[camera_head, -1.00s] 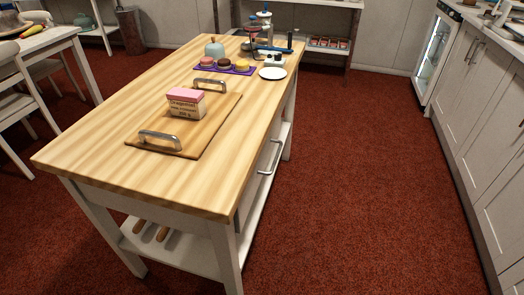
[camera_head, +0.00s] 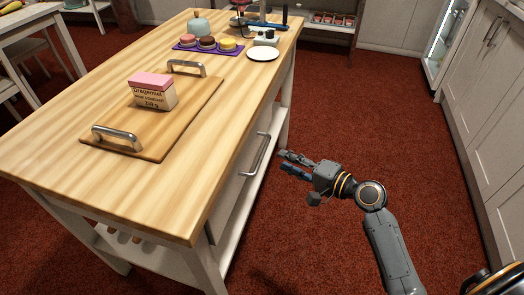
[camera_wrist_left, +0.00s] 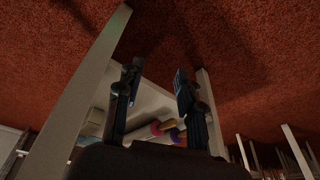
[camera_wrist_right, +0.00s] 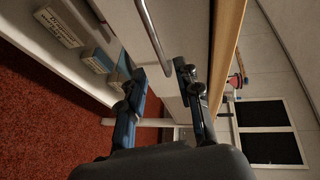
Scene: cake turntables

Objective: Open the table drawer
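The wooden-topped table (camera_head: 95,190) has a white drawer (camera_head: 232,188) in its right side with a silver bar handle (camera_head: 256,156). The drawer looks shut. My right gripper (camera_head: 288,164) is open and empty, a little to the right of the handle and apart from it. My left gripper is outside the head view. In the left wrist view its fingers (camera_wrist_left: 157,82) are apart and empty, with the table's lower shelf beyond.
A tray board (camera_head: 190,115) with metal handles carries a pink-topped box (camera_head: 152,92). A purple tray (camera_head: 190,48) with small cakes and a white plate (camera_head: 262,54) are farther back. White cabinets (camera_head: 480,90) stand at right, with clear red carpet between.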

